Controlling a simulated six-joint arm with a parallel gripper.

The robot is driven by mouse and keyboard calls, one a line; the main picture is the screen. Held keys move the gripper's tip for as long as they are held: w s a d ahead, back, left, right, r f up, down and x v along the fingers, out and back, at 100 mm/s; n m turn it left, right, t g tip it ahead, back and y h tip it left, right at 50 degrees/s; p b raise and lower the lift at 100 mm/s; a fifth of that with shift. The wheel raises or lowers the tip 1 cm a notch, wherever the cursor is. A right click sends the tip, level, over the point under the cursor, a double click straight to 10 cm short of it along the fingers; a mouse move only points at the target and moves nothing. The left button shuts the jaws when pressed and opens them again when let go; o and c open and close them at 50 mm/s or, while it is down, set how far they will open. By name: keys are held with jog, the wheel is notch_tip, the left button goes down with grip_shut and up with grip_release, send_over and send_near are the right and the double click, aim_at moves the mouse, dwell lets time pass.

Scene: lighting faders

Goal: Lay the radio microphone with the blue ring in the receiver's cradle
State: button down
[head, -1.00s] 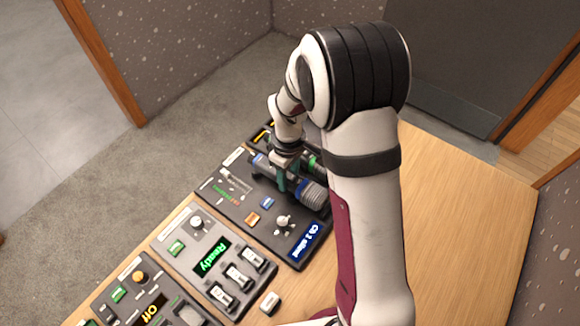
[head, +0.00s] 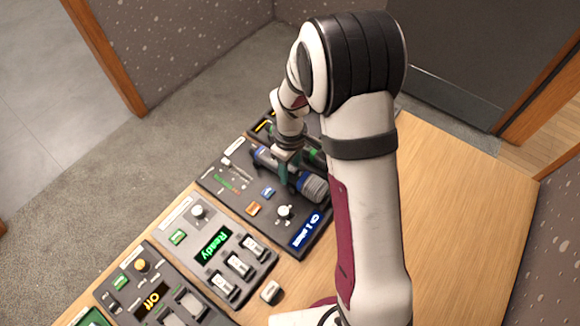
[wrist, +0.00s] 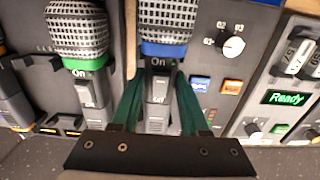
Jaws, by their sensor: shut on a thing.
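The microphone with the blue ring (wrist: 164,49) has a silver mesh head and a dark body marked "On". In the head view its mesh head (head: 314,187) lies over the panel with the lit blue display. My gripper (wrist: 157,99) is shut on its body, one green finger on each side, just behind the ring; it also shows in the head view (head: 286,170). I cannot tell whether the microphone rests on the panel or is held just above it. The cradle is not clear under it.
A microphone with a green ring (wrist: 78,63) lies parallel on the left in the wrist view. The panel has a knob (wrist: 231,45) and blue and orange buttons close by on the right. A "Ready" fader panel (head: 213,247) adjoins it. The table (head: 455,215) is bare at right.

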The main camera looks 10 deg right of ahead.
aim_at(290, 167)
jog(key=shift+f, duration=0.45)
jog(key=shift+c, duration=1.7)
grip_release()
jog(key=c, duration=0.4)
jog(key=shift+r, duration=3)
